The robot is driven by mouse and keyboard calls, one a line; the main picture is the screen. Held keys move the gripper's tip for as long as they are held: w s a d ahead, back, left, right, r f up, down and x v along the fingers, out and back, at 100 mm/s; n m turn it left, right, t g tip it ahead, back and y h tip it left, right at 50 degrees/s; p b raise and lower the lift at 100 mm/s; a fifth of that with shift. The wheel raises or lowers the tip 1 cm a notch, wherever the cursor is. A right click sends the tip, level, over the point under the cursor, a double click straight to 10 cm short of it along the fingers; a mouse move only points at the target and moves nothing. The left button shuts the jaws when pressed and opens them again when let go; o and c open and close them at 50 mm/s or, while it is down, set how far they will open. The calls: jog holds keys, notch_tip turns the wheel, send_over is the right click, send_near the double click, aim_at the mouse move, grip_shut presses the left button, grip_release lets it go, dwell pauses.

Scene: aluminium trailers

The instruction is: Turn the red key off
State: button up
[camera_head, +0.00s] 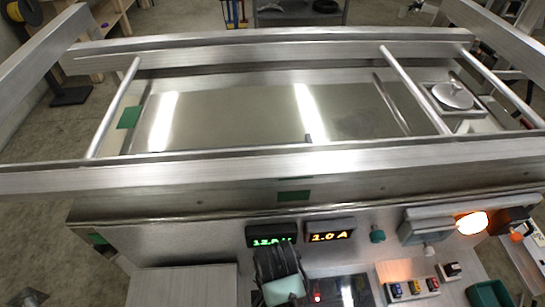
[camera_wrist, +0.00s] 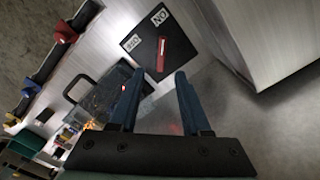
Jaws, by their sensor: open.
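In the wrist view, the red key (camera_wrist: 161,54) stands on a black square plate (camera_wrist: 181,48) on a pale metal panel. The plate has a white ON label (camera_wrist: 160,17) and a smaller label (camera_wrist: 134,42), likely OFF, to its left. The key's long side runs nearly up and down in the picture, and its lower end is nearer my fingers. My gripper (camera_wrist: 157,76) is open and empty, its fingertips just below the key on either side, apart from it. In the head view, the key and fingertips are hidden or cannot be made out.
A dark clear-fronted box (camera_wrist: 105,98) with a handle and red light lies beside the left finger. Coloured switches (camera_head: 411,288) sit to the right in the head view. Two lit displays (camera_head: 271,240) (camera_head: 329,236) and an orange lamp (camera_head: 471,222) are above. A metal block (camera_wrist: 262,35) stands at right.

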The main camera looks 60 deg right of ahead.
notch_tip(320, 180, down, 7)
jog(key=shift+w+f, duration=0.1)
dwell(0.3)
grip_shut()
